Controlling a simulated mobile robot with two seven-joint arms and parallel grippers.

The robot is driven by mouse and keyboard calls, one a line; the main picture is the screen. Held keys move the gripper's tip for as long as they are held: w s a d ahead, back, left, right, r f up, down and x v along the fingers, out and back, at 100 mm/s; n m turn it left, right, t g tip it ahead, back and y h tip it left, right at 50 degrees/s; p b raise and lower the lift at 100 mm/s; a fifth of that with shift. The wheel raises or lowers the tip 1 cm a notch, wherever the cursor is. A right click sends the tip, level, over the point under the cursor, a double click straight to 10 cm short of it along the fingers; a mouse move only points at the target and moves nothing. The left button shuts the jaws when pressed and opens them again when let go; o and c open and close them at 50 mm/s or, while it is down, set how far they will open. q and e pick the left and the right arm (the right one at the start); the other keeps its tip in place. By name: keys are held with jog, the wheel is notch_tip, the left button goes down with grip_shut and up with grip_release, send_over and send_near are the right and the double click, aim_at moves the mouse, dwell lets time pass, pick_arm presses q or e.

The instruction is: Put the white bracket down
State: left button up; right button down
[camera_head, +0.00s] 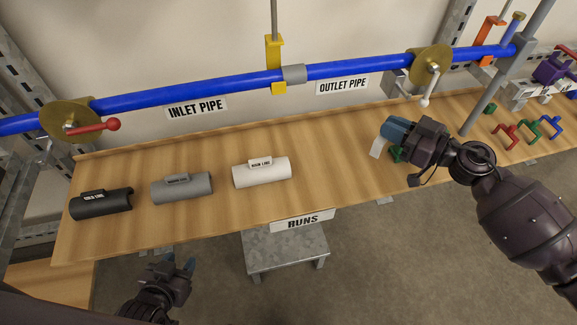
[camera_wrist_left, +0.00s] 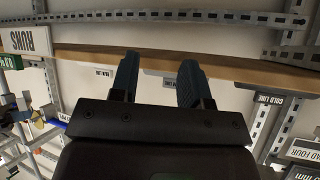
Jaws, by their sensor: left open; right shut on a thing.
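My right gripper (camera_head: 393,132) is over the right part of the wooden bench, its blue fingertips pointing left. It is shut on a white piece, which I take to be the white bracket (camera_head: 377,147); only a pale flat part shows below the fingertips. The rest of it is hidden by the gripper. I cannot tell whether it touches the bench. My left gripper (camera_head: 181,263) is open and empty in front of the bench, low at the left; its two fingers also show apart in the left wrist view (camera_wrist_left: 158,78).
The bench (camera_head: 330,170) holds black (camera_head: 101,204), grey (camera_head: 181,187) and white (camera_head: 262,171) half-pipe covers. A green piece (camera_head: 397,155) lies beside my right gripper. Several coloured brackets (camera_head: 507,136) stand at the right. A blue pipe (camera_head: 200,92) with valves runs behind.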

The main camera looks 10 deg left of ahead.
pick_arm(q)
jog(key=shift+f+b, duration=0.6)
jog(key=shift+f, duration=0.35)
pick_arm(e)
jog(key=shift+w+d+f+n+g+y, duration=0.15)
jog(key=shift+f+n+g+y, duration=0.25)
jog(key=shift+f, duration=0.5)
jog(key=shift+d+f+n+g+y, duration=0.15)
jog(key=shift+f+n+g, duration=0.15)
jog(key=shift+f+g, duration=0.45)
notch_tip(320, 180, down, 10)
jog(key=b, duration=0.3)
jog(key=shift+b, duration=0.35)
jog(key=shift+f, duration=0.3)
jog(key=shift+r, duration=0.2)
pick_arm(q)
notch_tip(320, 180, down, 3)
jog(key=shift+d+r+g, duration=0.1)
jog(key=shift+d+g, duration=0.05)
jog(key=shift+g, duration=0.15)
pick_arm(e)
jog(key=shift+f, duration=0.1)
jog(key=shift+f, duration=0.1)
